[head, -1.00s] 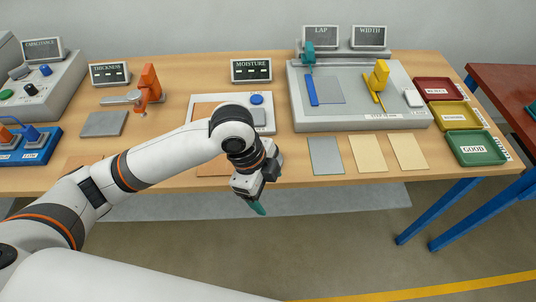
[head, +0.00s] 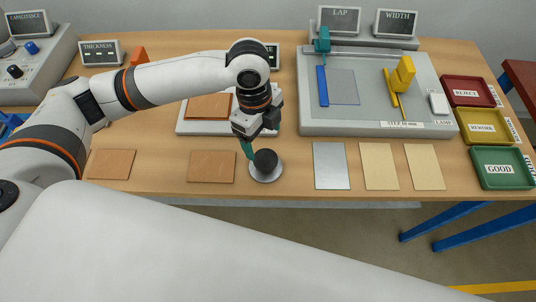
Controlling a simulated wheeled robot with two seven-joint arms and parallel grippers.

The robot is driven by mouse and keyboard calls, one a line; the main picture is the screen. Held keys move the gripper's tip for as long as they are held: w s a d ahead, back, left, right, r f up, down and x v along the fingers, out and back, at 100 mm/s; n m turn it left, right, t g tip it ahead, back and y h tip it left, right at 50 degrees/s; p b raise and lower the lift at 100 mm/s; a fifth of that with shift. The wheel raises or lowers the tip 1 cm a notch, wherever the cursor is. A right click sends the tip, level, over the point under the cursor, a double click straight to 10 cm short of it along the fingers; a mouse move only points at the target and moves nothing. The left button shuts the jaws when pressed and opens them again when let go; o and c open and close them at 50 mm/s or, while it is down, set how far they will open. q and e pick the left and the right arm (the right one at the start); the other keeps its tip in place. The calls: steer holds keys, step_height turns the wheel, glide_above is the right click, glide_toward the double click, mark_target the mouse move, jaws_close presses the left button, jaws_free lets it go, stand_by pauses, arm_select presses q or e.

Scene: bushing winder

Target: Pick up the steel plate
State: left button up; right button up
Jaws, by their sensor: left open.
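A round, steel-coloured plate (head: 266,177) with a black knob (head: 265,160) on top lies near the front edge of the wooden table. My left gripper (head: 247,150) is open, with its teal finger just beside the knob at the upper left; I cannot tell whether they touch. One finger shows clearly; the other is hard to make out. A flat grey rectangular sheet (head: 331,165) lies to the right of the round plate. My right gripper is not in view.
Two cream sheets (head: 379,166) lie right of the grey sheet. Brown squares (head: 212,167) lie to the left. A grey lap and width station (head: 440,122) stands behind, with red, yellow and green trays (head: 500,170) at right.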

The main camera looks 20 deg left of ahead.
mark_target(265, 158)
arm_select(q)
steer(key=f, duration=0.3)
steer(key=shift+s+d+f, duration=0.2)
steer(key=shift+s+f, duration=0.05)
steer(key=shift+s, duration=0.15)
steer(key=shift+d+f+p, duration=0.1)
steer(key=shift+f+p, duration=0.4)
steer(key=shift+f, duration=0.1)
step_height(265, 158, down, 4)
steer(key=shift+s+d+r+p, duration=0.15)
steer(key=shift+r+p, duration=0.05)
steer(key=shift+p, duration=0.3)
steer(key=shift+f, duration=0.4)
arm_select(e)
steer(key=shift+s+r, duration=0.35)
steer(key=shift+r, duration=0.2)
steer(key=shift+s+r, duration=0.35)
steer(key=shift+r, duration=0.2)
arm_select(q)
steer(key=shift+c, duration=0.2)
